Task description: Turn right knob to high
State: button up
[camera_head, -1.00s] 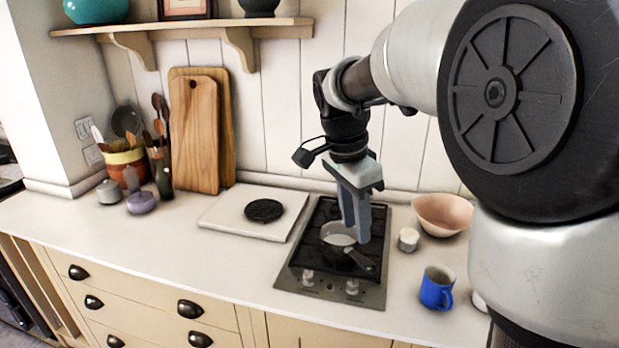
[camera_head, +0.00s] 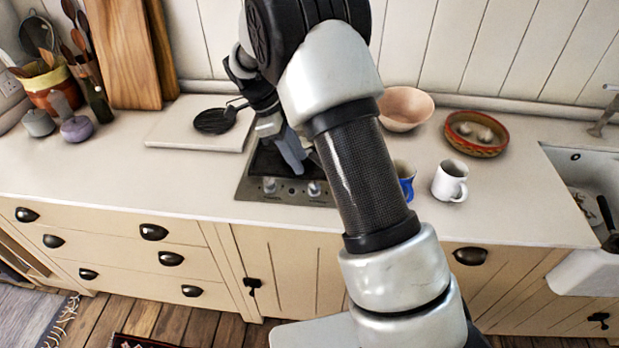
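The gas hob (camera_head: 249,192) is set in the counter, partly hidden behind my arm. Two pale knobs stand on its front edge, a left knob (camera_head: 269,186) and a right knob (camera_head: 314,188). The angle to which each is turned is too small to read. My gripper (camera_head: 297,166) points down over the hob, just behind the knobs and apparently apart from the right knob. Its grey fingers look close together, but any gap between them is unclear. The pot on the hob is mostly or wholly hidden by my gripper and arm.
A white board (camera_head: 165,134) with a black round pan-like thing (camera_head: 214,121) lies left of the hob. A blue mug (camera_head: 407,188), white mug (camera_head: 450,181), pink bowl (camera_head: 405,107) and patterned bowl (camera_head: 475,132) stand to the right. The sink (camera_head: 590,185) is far right.

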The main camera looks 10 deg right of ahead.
jog(key=x, duration=0.8)
jog(key=shift+f, duration=0.2)
jog(key=c, duration=0.8)
